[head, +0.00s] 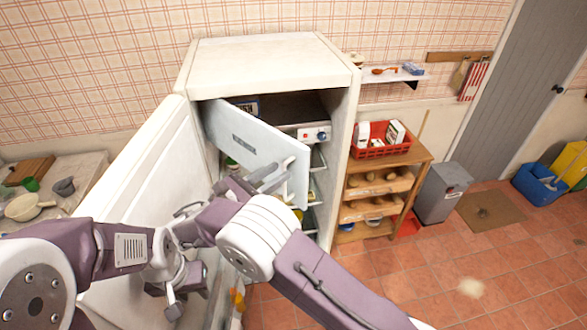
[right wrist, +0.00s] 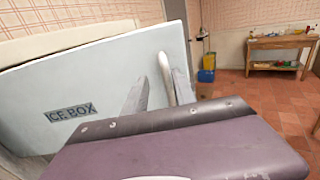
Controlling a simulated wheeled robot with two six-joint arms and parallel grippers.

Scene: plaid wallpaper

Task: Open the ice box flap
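The ice box flap (head: 240,140) is a pale panel inside the top of the fridge. It stands partly open, its right edge swung out and the dark compartment (head: 285,107) showing behind it. The right wrist view shows its "ICE BOX" label and face (right wrist: 110,75). A pale handle (right wrist: 165,72) stands near the flap's free edge. My right gripper (head: 268,178) is at the handle; its fingers (right wrist: 158,92) are apart, the handle between them and close to the right finger. My left gripper (head: 172,290) is low by the fridge door, its fingers unclear.
The white fridge (head: 265,65) has its main door (head: 135,190) wide open to the left. A wooden shelf unit (head: 405,180) with a red basket (head: 385,148) stands to the right, beside a grey bin (head: 440,190). The tiled floor (head: 500,275) at the right is mostly clear.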

